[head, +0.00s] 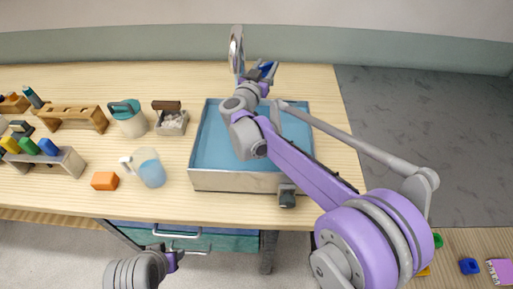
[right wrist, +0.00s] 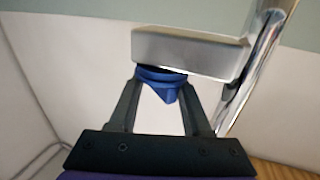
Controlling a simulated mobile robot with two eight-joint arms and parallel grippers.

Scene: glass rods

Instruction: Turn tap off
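The tap's curved chrome spout (head: 236,48) rises behind the back edge of the blue sink basin. Its blue handle (head: 267,67) shows just right of the spout, partly covered by my right gripper (head: 264,72). In the right wrist view the blue handle (right wrist: 160,82) sits under a grey metal block (right wrist: 190,50), with the chrome pipe (right wrist: 255,70) to the right. My right gripper's fingers (right wrist: 162,95) are spread, one on each side of the handle. Whether they touch it is unclear. My left arm shows at the bottom, its fingers unseen.

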